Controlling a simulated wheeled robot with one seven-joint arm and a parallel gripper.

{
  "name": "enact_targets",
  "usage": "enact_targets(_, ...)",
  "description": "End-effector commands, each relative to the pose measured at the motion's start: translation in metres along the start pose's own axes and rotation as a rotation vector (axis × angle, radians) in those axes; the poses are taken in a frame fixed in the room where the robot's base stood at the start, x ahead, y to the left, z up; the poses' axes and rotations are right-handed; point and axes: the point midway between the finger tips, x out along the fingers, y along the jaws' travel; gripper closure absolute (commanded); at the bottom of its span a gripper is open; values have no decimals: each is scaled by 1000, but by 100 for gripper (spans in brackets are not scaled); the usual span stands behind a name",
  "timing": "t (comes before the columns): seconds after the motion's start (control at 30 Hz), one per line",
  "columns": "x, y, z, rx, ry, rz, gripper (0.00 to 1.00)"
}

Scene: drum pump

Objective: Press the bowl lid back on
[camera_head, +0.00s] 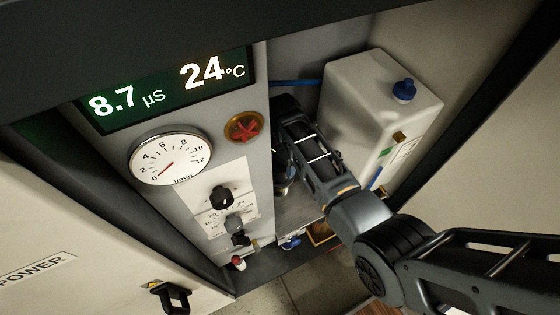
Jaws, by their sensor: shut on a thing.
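My arm reaches from the lower right into the open cabinet bay. My gripper (284,160) is at its far end, between the instrument panel and the white tank. Its fingers are mostly hidden behind my own wrist and the panel edge. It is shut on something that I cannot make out. A dark, partly shiny round part (284,184) shows just below the gripper; I cannot tell whether it is the bowl. I cannot clearly pick out the bowl lid or how it sits.
The instrument panel with a display (165,88), dial gauge (170,157), red knob (244,128) and black knob (221,196) borders the bay on the left. A white tank (370,105) with a blue cap (404,90) stands close on the right. A blue tube (294,83) crosses behind.

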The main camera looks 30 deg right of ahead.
Motion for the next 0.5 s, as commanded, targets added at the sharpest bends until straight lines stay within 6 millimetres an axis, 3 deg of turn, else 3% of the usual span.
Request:
enact_targets(0.33, 0, 0, 0, 0, 0, 0, 55)
enact_targets(0.37, 0, 0, 0, 0, 0, 0, 24)
enact_targets(0.5, 0, 0, 0, 0, 0, 0, 11)
